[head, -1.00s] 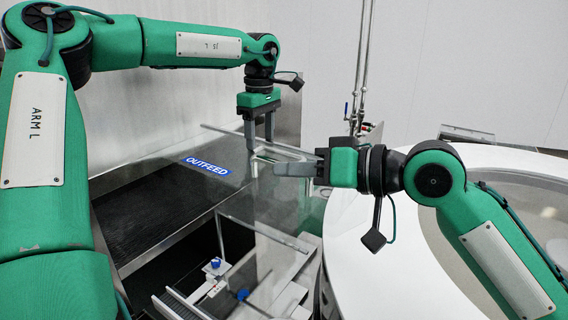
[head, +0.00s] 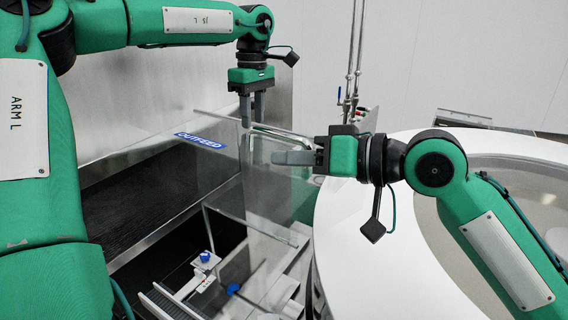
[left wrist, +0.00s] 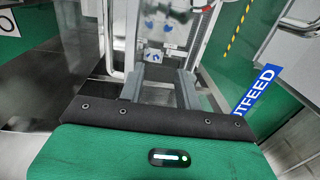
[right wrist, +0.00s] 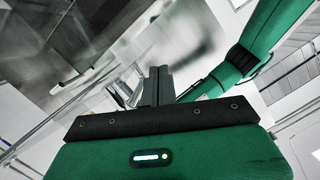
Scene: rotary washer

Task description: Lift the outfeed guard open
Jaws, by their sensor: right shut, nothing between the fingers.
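The outfeed guard is a clear panel with a blue OUTFEED label (head: 201,140) and a thin metal bar along its top. It stands raised and tilted over the outfeed opening. The label also shows in the left wrist view (left wrist: 257,90). My left gripper (head: 252,122) points down at the top bar, its fingers apart; whether they touch the bar is unclear. The fingers also show apart in the left wrist view (left wrist: 160,75). My right gripper (head: 276,157) is shut and empty, pointing left, its tips at the guard's right side just below the bar. Contact is unclear.
A large white round washer rim (head: 350,220) fills the right side. A dark outfeed chute (head: 140,200) lies left of the guard, with small fittings and a blue knob (head: 204,257) below. Thin vertical pipes (head: 354,60) stand behind.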

